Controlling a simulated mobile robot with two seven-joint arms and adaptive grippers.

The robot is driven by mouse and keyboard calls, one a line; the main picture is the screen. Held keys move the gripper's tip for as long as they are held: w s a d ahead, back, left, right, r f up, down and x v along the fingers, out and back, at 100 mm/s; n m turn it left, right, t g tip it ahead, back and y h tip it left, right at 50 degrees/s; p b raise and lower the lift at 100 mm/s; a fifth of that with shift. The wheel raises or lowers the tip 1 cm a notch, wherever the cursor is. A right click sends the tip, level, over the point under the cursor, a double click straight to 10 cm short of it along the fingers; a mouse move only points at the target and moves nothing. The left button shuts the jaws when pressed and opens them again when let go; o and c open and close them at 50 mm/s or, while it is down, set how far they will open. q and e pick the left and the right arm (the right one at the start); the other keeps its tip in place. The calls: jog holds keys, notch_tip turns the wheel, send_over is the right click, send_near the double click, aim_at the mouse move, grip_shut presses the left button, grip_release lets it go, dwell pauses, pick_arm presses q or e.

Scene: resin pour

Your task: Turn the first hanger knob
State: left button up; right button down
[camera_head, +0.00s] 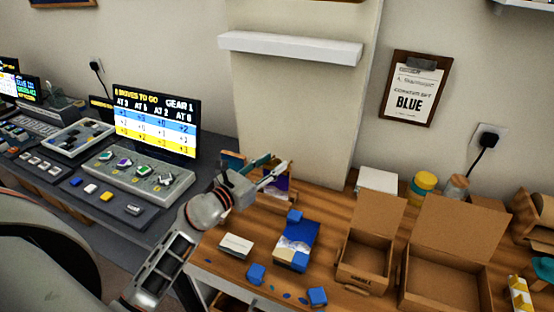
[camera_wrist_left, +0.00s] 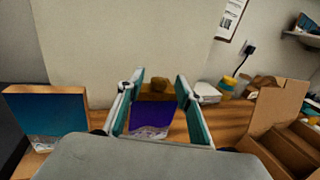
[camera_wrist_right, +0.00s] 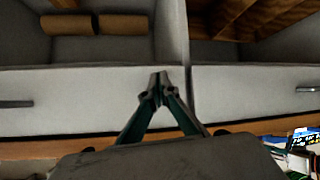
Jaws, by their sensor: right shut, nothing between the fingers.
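A grey control panel (camera_head: 138,172) stands on the dark bench at the left, below a lit screen (camera_head: 155,122) reading "6 moves to go" and "gear 1". Several knobs sit in a row on it, the leftmost one (camera_head: 105,156) at its far left end. I cannot tell which is the hanger knob. My left gripper (camera_head: 276,172) is right of the panel, above the wooden table, away from the knobs. Its fingers are apart in the left wrist view (camera_wrist_left: 160,80), with a purple picture panel (camera_wrist_left: 150,118) beyond them. My right gripper (camera_wrist_right: 159,77) is shut and empty before pale drawers.
Open cardboard boxes (camera_head: 366,239) stand on the wooden table at the right. Blue blocks (camera_head: 256,274) and a blue-white picture panel (camera_head: 298,242) lie near its front. A white shelf (camera_head: 290,47) juts from the wall above. Drawer fronts (camera_wrist_right: 70,101) face my right gripper.

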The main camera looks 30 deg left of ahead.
pick_arm(q)
jog(key=shift+x, duration=1.35)
grip_shut()
